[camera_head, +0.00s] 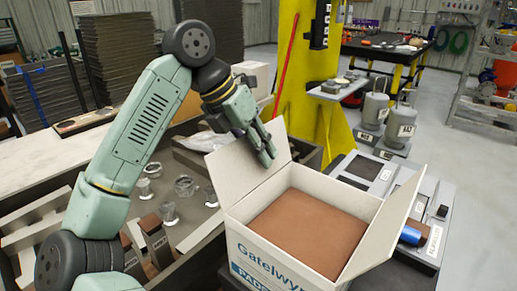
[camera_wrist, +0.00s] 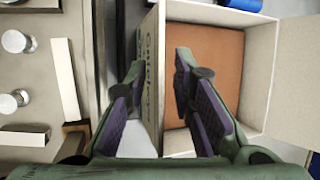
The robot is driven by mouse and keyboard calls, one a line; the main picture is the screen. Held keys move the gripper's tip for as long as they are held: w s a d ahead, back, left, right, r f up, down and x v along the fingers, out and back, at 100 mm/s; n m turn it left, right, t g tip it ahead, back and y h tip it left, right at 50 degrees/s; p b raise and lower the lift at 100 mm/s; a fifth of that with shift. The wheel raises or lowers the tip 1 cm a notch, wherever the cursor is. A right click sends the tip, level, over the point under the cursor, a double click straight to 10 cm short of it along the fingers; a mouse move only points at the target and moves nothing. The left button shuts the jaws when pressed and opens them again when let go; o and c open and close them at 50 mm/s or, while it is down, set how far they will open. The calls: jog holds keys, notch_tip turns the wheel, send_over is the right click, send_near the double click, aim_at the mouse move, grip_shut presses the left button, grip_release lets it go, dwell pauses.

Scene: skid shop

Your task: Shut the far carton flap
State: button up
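An open white carton (camera_head: 268,243) with a brown filling (camera_head: 312,230) stands at centre right in the head view. Its far flap (camera_head: 228,168), at the back left, stands up and leans outward. Another flap (camera_head: 398,225) stands up at the right. My gripper (camera_head: 264,147) is at the far flap and overlaps it in the head view. The carton's lettered side (camera_wrist: 150,85) and brown filling (camera_wrist: 218,65) show below. I cannot tell whether a finger touches the flap.
A bench bin with glass jars (camera_head: 185,186) and metal blocks lies left of the carton. A yellow post (camera_head: 290,75) rises behind it. A grey fixture (camera_head: 372,168) and a blue cylinder (camera_head: 412,236) are close on the right. Open floor lies further right.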

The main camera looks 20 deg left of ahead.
grip_shut()
dwell(0.8)
